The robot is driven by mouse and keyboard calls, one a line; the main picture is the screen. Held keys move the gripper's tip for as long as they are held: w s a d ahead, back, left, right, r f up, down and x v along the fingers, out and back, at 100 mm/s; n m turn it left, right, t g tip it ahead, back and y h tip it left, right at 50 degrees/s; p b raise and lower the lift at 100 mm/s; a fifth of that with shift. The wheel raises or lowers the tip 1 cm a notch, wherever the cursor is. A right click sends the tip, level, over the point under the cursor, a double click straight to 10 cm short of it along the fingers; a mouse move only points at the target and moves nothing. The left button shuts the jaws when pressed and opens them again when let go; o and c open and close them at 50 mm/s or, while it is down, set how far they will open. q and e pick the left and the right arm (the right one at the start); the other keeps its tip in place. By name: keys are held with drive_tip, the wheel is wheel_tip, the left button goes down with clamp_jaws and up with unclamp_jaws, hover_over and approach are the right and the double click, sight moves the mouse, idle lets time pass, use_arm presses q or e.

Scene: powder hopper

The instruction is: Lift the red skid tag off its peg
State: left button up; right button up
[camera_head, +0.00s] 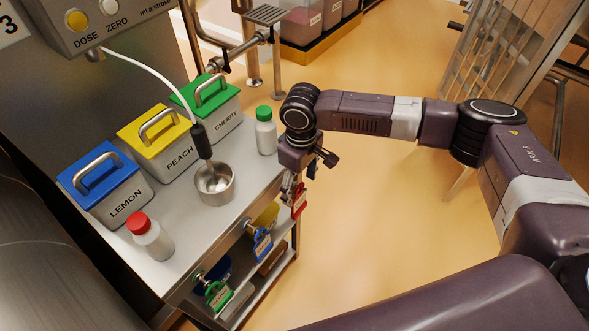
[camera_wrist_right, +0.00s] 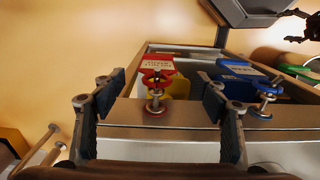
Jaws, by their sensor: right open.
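The red skid tag (camera_head: 299,200) hangs on its peg at the right end of the cart's front edge. In the right wrist view the red tag (camera_wrist_right: 156,66) and its round-headed metal peg (camera_wrist_right: 155,108) lie between the two fingers of my right gripper (camera_wrist_right: 161,82). These fingers are open, one on each side, with a gap to the tag on both sides. In the head view my right gripper (camera_head: 291,180) is pointed down at the tag and partly hides its upper end.
A blue tag (camera_head: 262,245) and a green tag (camera_head: 217,294) hang on pegs along the same edge. The blue tag (camera_wrist_right: 236,72) is close beside my right finger in the wrist view. A metal cup (camera_head: 215,185) and a green-capped bottle (camera_head: 265,132) stand on the cart top.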

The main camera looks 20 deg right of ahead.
sight(299, 207)
drive_tip(key=shift+w, duration=0.35)
drive_tip(key=shift+w+f, duration=0.15)
drive_tip(key=shift+f, duration=0.3)
drive_tip(key=f, duration=0.5)
drive_tip(key=shift+s+f, duration=0.25)
drive_tip(key=shift+f, duration=0.55)
drive_tip(key=c, duration=1.2)
drive_tip(key=shift+c, duration=0.2)
drive_tip(key=shift+r+p, duration=0.65)
drive_tip(key=shift+p, duration=0.25)
use_arm(q)
drive_tip(key=shift+r, duration=0.95)
drive_tip(key=shift+w, duration=0.1)
